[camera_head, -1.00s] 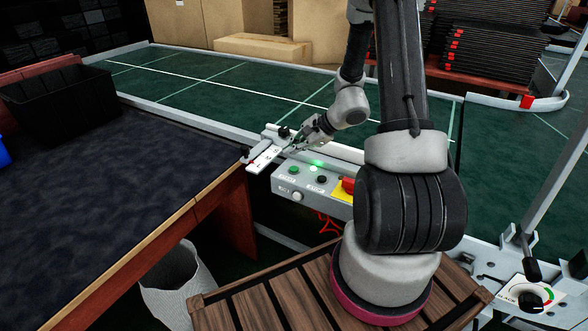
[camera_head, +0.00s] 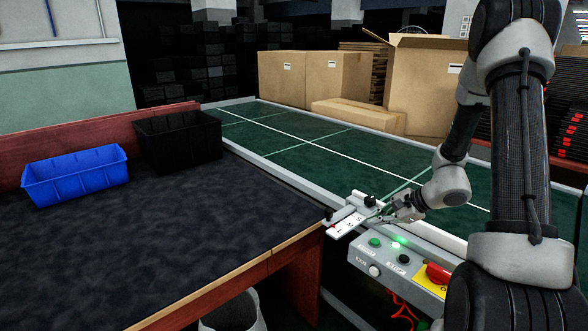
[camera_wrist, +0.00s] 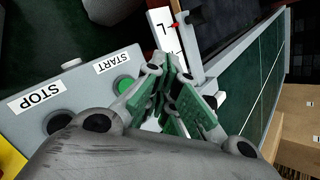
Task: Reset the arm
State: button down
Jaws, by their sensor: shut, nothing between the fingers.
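My gripper (camera_head: 383,221) is at the end of my arm, above the conveyor's near edge. It is close to the white sliding scale plate (camera_head: 346,223) and the grey control box (camera_head: 385,256). In the wrist view my gripper (camera_wrist: 172,72) is shut and empty, its green-padded fingers together. The green START button (camera_wrist: 124,84) lies just beside the fingers, and the black STOP button (camera_wrist: 60,122) is farther left. The gripper appears apart from the buttons.
The green conveyor (camera_head: 285,150) runs behind the box. A dark worktable (camera_head: 200,240) at left holds a blue bin (camera_head: 76,176) and a black bin (camera_head: 178,140). Cardboard boxes (camera_head: 335,78) stand behind the conveyor. A red emergency button (camera_head: 437,272) is on the box's right.

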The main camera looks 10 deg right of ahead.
jog(key=s+r+n+g, duration=0.3)
jog(key=s+r+n, duration=0.1)
jog(key=s, duration=0.4)
jog(key=s+r+n+g, duration=0.3)
jog(key=s+r+n, duration=0.1)
jog(key=s, duration=0.5)
jog(key=s+r+n+t+h, duration=0.2)
jog(key=s+r+n, duration=0.3)
jog(key=r, duration=0.4)
jog(key=s+r+n+t+h, duration=0.2)
jog(key=s+r+n+h, duration=0.2)
jog(key=r, duration=0.5)
jog(key=shift+s+d+r+n+h, duration=0.4)
jog(key=shift+s+d+n, duration=0.1)
jog(key=shift+s, duration=0.2)
